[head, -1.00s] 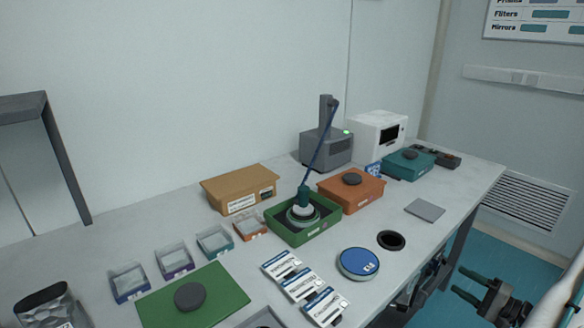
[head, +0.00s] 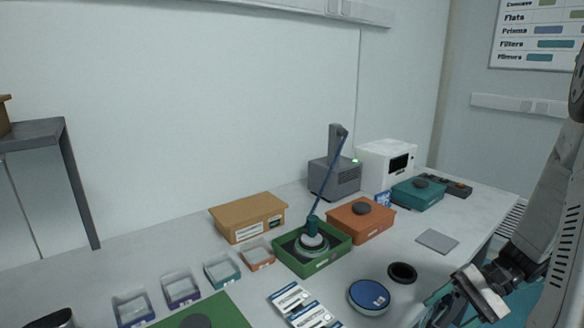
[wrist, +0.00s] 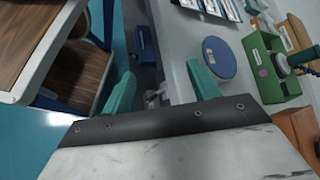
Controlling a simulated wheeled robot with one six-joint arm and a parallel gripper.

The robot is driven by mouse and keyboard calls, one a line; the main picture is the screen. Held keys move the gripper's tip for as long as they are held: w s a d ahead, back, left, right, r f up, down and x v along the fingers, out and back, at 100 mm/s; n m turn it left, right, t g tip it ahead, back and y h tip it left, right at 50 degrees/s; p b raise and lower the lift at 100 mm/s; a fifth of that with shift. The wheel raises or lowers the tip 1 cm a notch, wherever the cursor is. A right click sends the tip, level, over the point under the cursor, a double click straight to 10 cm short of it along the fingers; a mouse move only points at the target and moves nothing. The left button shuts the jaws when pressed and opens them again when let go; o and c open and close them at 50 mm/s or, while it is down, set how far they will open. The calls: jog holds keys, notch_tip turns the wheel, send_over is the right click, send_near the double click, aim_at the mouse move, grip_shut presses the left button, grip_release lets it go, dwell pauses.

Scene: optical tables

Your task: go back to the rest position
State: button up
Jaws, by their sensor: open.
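My gripper (wrist: 162,92) shows in the wrist view with its two teal fingers spread apart and nothing between them. It hangs over the gap beside the table's front edge, above the floor. In the head view my arm is at the right, and the gripper end is low by the table edge, partly cut off by the bottom of the picture. The work table (head: 440,268) runs along the wall. A round blue-topped disc (head: 369,295) lies on it near the front edge; it also shows in the wrist view (wrist: 219,58), right of the fingers.
A green tray (head: 330,262) holds a round piece with a tool standing in it. An orange box (head: 375,225), a dark ring (head: 402,272) and a grey pad (head: 437,241) are nearby. A wooden-topped table or seat (wrist: 30,40) stands left of my gripper in the wrist view.

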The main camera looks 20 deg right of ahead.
jog(key=s+a+r+n+h, duration=0.4)
jog(key=a+r+n+h, duration=0.1)
jog(key=a+r, duration=0.3)
jog(key=s+a+r+n+h, duration=0.4)
jog(key=a+r+n+h, duration=0.1)
jog(key=a+r, duration=0.4)
jog(key=shift+a+r+n+h, duration=0.2)
jog(key=shift+r+n+h, duration=0.25)
jog(key=shift+h, duration=0.25)
